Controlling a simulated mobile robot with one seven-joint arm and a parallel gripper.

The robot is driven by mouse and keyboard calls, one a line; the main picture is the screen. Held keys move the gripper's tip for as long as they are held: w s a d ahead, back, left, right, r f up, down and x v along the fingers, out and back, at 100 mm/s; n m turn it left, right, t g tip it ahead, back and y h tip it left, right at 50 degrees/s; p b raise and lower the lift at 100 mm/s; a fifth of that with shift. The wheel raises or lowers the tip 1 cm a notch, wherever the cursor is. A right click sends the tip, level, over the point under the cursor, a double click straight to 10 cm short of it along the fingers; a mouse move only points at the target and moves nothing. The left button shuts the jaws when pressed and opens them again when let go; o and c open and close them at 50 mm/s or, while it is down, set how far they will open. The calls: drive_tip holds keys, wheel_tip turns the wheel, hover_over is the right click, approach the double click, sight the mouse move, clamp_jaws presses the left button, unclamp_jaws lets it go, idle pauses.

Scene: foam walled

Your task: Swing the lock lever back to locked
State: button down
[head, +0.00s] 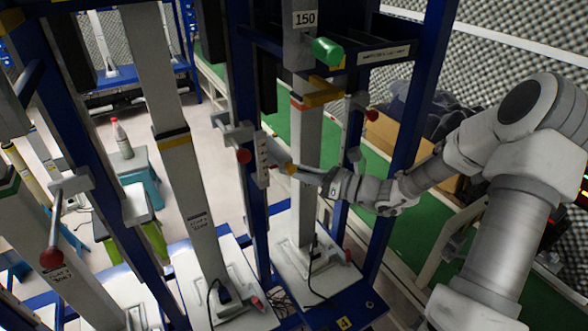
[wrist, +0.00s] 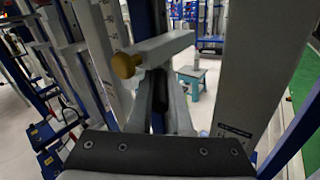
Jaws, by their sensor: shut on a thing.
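A pale grey bar with a brass-yellow knob (wrist: 127,65) on its left end crosses the middle of the wrist view. In the head view a yellow knob (head: 291,170) shows at the end of my arm, beside a pale marked plate (head: 262,160) on a blue post. My gripper (wrist: 160,80) is shut on a narrow dark piece between its fingers, just below and behind the bar. I take this piece to be part of the lock lever, but most of it is hidden by the fingers. The lever's exact angle cannot be told.
A lever with a red ball (head: 243,156) hangs just left of the plate, and another red ball (head: 373,115) is to the right. Grey columns, blue posts and a green cylinder (head: 327,51) crowd the area. A teal stool (wrist: 192,82) stands on the open floor behind.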

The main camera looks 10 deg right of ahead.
drive_tip(key=shift+s+a+r+m+t+h, duration=0.1)
drive_tip(key=shift+s+m+t+h, duration=0.05)
drive_tip(key=shift+m+t+h, duration=0.5)
drive_tip(key=c, duration=1.1)
unclamp_jaws()
drive_tip(key=p+v, duration=0.3)
drive_tip(key=v, duration=1.4)
drive_tip(key=shift+s+f, duration=0.2)
